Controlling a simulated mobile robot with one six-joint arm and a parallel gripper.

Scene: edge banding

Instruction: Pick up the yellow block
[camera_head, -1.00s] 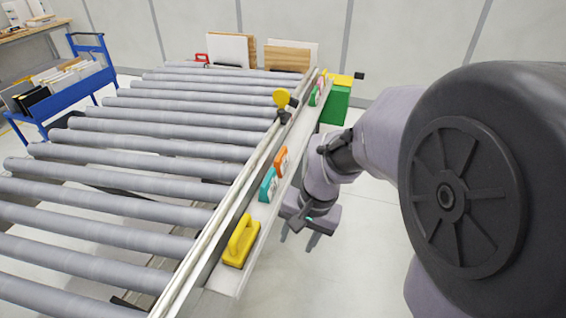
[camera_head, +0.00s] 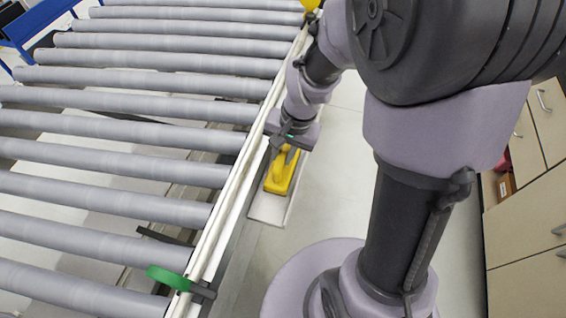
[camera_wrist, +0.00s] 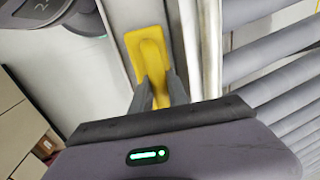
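The yellow block (camera_head: 282,170) sits on the narrow ledge beside the roller conveyor, below my gripper (camera_head: 290,152). In the wrist view the yellow block (camera_wrist: 148,45) runs from the top middle down between the two dark fingers. My gripper (camera_wrist: 160,82) has its fingers apart, one on each side of the block's raised handle. The fingertips look close to the handle, but I cannot tell whether they touch it. The lower part of the block is partly hidden by the fingers in the wrist view.
The conveyor rollers (camera_head: 120,176) fill the left side, bordered by a pale rail (camera_head: 232,203). Drawer cabinets (camera_head: 530,220) stand at the right.

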